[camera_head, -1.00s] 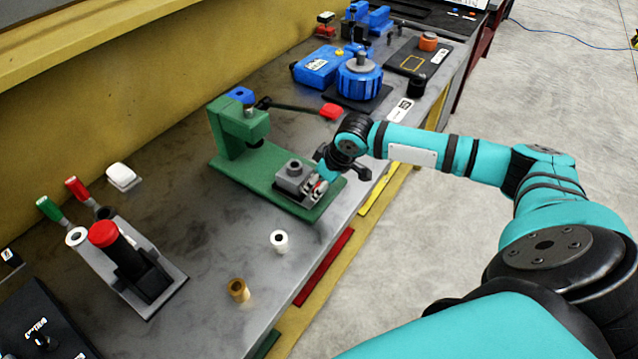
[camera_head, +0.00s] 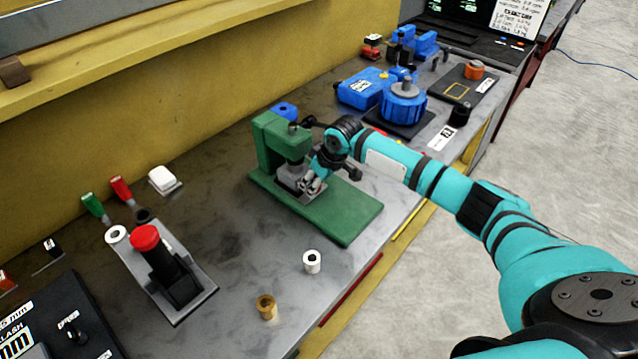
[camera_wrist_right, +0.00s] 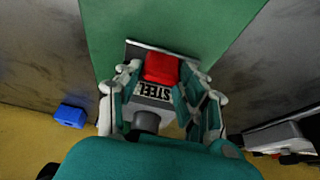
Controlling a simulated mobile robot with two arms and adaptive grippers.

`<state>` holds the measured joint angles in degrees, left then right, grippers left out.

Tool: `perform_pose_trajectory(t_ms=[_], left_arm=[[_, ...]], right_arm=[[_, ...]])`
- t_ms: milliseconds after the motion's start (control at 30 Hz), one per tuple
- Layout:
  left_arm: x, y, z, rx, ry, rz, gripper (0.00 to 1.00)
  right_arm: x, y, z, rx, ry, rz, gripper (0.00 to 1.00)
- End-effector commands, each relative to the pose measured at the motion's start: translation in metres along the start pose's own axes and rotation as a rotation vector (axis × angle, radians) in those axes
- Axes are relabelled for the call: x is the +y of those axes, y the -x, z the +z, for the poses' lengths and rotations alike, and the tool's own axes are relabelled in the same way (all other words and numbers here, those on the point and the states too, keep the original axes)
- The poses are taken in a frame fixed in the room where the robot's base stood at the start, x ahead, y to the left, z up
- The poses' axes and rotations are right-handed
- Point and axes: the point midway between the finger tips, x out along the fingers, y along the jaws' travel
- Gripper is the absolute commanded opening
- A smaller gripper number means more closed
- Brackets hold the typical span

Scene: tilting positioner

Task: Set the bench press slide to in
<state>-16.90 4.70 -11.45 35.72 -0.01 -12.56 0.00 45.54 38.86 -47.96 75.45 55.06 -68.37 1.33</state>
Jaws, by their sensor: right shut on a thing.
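The bench press is green, with an upright head (camera_head: 283,137) and a long base (camera_head: 345,212). Its grey slide (camera_head: 290,178) sits on the base under the head, and the front part of the base is bare. My right gripper (camera_head: 308,186) is at the slide's front. In the right wrist view the fingers of my right gripper (camera_wrist_right: 162,82) are closed around a red grip (camera_wrist_right: 161,68) on the slide, above a label reading STEEL (camera_wrist_right: 154,91). The fingers partly hide the slide in the head view. My left gripper is not in view.
A white ring (camera_head: 312,261) and a brass ring (camera_head: 267,306) stand on the bench in front of the press. A device with a red knob (camera_head: 145,237) is at the left. A blue round fixture (camera_head: 404,103) stands behind my right arm.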

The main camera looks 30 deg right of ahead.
Motion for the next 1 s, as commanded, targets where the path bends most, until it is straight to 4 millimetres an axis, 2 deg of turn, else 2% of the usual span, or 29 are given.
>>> perform_pose_trajectory(t_ms=[67,100,267,533,667,1000], left_arm=[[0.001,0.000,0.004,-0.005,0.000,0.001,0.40],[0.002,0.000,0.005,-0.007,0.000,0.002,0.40],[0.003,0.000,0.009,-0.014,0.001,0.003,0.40],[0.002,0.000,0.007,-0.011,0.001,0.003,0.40],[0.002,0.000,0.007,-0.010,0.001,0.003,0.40],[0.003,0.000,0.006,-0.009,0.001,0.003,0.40]], right_arm=[[0.001,0.003,-0.006,0.016,0.002,0.002,0.00],[0.001,0.003,-0.006,0.017,0.002,0.002,0.41],[0.001,0.002,-0.004,0.012,0.001,0.001,0.62],[0.001,0.002,-0.002,0.007,0.000,0.001,0.62],[0.001,0.012,-0.003,0.009,0.000,0.002,0.62],[0.001,0.081,-0.003,0.011,0.002,0.003,0.62]])
